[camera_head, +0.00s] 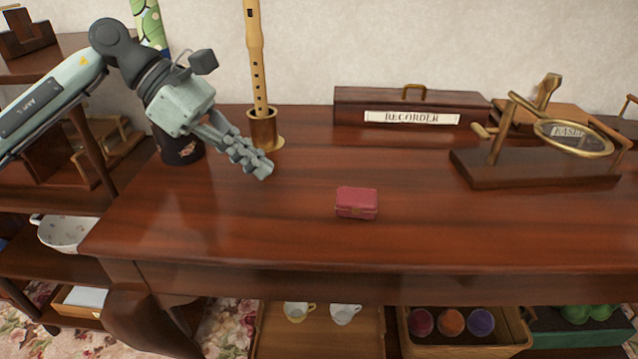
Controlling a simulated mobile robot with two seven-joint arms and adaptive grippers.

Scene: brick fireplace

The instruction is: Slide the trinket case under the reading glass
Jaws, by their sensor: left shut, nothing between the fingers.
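The trinket case (356,203) is a small pinkish-red box with a gold clasp. It lies shut on the wooden table near the front edge, at the middle. The reading glass (572,138) is a brass-rimmed oval lens on a brass post over a dark wooden base (493,178), at the right of the table. The case is to the left of this base and apart from it. My left gripper (265,169) is shut and empty, above the table to the upper left of the case, touching neither object. My right gripper is not in view.
A recorder stands upright in a brass holder (263,130) beside my left gripper. A dark cup (180,147) stands behind my left arm. A wooden box labelled RECORDER (408,107) lies at the back. The tabletop between case and glass base is clear.

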